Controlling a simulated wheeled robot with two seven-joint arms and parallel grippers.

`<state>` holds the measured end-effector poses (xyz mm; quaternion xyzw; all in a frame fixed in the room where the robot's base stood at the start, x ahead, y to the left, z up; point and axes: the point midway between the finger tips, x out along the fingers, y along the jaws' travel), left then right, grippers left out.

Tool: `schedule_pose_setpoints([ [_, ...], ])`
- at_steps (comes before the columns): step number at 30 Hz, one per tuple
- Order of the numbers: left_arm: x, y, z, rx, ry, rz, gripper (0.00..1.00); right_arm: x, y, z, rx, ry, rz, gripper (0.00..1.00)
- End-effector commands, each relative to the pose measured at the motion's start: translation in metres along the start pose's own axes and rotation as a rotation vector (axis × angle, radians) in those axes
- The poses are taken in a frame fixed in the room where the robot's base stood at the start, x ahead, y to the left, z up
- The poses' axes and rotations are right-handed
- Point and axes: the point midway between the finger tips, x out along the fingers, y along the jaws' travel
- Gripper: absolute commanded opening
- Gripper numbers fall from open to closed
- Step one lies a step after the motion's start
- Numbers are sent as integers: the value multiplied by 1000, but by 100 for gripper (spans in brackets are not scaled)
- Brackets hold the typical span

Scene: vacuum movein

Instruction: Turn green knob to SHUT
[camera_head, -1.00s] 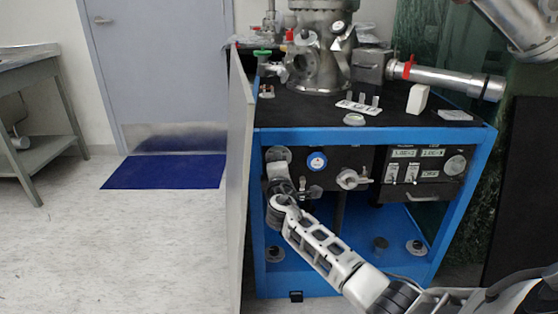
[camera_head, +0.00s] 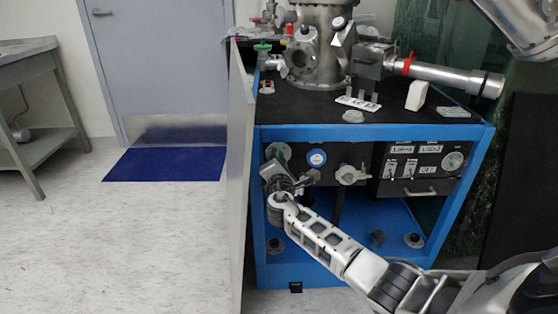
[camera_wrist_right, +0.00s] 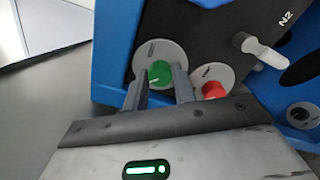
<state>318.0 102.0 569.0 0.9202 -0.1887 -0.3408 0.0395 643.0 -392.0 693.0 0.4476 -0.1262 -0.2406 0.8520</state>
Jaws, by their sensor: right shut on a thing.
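The green knob (camera_wrist_right: 160,72) sits on a round grey dial plate (camera_wrist_right: 158,60) on the dark front panel, with a pale pointer mark on it. In the head view the plate (camera_head: 277,151) shows at the panel's upper left, with the knob itself hidden by my gripper. My right gripper (camera_wrist_right: 160,76) has one finger on each side of the knob and is shut on it. In the head view this gripper (camera_head: 275,169) is at the panel's left end. The label text around the knob is too small to read. My left gripper is not in view.
A red knob (camera_wrist_right: 213,90) on a grey plate is close to the right finger. A white lever handle (camera_wrist_right: 263,52) is farther right. The cabinet's blue frame (camera_head: 375,132) surrounds the panel, and an upright grey panel (camera_head: 240,180) stands close to the gripper's left.

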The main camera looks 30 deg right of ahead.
Motion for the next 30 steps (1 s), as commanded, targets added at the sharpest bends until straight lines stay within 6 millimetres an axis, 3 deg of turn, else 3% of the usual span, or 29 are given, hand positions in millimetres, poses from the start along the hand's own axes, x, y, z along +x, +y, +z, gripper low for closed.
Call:
schedule_pose_setpoints([
  [8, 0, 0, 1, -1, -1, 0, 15, -1, -2, -1, -6, 1, -3, 4],
  [9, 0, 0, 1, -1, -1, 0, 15, -1, -2, -1, -6, 2, -3, 38],
  [11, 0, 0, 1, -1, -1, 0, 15, -1, -2, -1, -5, 1, -2, 49],
  [22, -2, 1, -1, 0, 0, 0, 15, -7, 0, 0, -2, 2, 0, 49],
  [26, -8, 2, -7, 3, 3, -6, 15, -27, 1, 0, -2, 4, -1, 49],
  [30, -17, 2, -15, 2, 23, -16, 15, -60, 1, 1, -3, 4, -2, 49],
])
